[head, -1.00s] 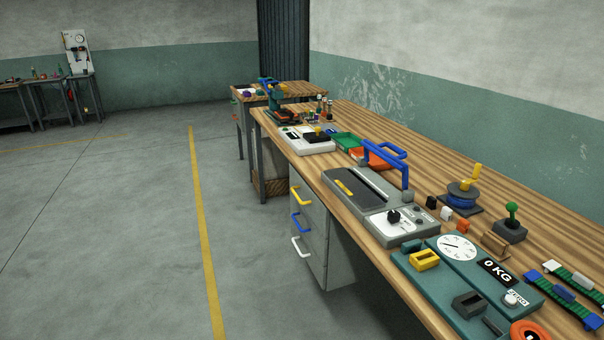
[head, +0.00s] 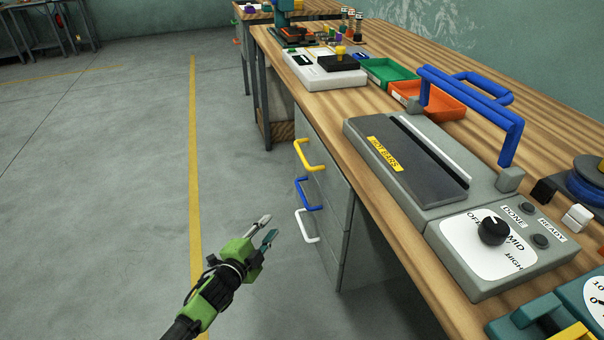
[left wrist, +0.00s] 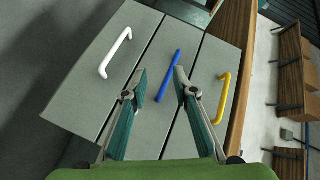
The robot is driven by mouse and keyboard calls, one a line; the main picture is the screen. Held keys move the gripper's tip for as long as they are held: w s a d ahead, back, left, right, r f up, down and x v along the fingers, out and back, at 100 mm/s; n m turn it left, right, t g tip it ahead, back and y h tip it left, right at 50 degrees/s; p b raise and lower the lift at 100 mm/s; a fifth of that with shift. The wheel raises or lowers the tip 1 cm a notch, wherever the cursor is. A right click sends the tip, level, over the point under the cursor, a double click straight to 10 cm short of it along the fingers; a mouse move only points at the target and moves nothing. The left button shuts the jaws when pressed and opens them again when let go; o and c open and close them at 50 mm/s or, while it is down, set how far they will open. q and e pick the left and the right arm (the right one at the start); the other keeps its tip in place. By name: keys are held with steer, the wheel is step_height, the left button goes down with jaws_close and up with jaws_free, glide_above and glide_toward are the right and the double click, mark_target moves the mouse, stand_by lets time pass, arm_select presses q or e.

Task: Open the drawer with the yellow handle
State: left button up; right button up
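The yellow handle (head: 308,157) is on the top drawer of a grey cabinet (head: 345,240) under the workbench. A blue handle (head: 303,194) and a white handle (head: 304,226) are below it. The drawers look closed. My left gripper (head: 268,228) is open and empty, in front of the cabinet and left of the handles, apart from them. In the left wrist view, the drawer fronts appear tilted; the yellow handle (left wrist: 222,98) is right of my fingers (left wrist: 160,72), the blue handle (left wrist: 168,76) shows between them, and the white one (left wrist: 115,53) is at left. My right gripper is out of view.
The wooden workbench (head: 375,220) overhangs the cabinet. On it stand a grey sealing device (head: 430,170) with a blue lever, green and orange trays (head: 385,72), and a white scale-like box (head: 325,75). The floor (head: 110,200) at left is clear.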

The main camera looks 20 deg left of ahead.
mark_target(302, 153)
arm_select(q)
step_height(302, 153, up, 14)
steer(key=w+d+m+t+h+b, duration=0.2)
steer(key=d+m+t+b, duration=0.1)
steer(key=m+t+b, duration=0.15)
steer(key=shift+g, duration=0.35)
steer(key=b+x, duration=0.1)
steer(key=x, duration=1.2)
steer(key=shift+d, duration=0.1)
steer(key=shift+w+d+r, duration=0.1)
steer(key=shift+w, duration=0.35)
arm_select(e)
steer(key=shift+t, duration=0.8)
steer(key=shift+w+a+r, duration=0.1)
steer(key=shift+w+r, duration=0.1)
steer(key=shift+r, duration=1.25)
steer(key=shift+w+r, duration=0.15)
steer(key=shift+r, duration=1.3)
arm_select(q)
steer(key=shift+h, duration=0.4)
jaws_close()
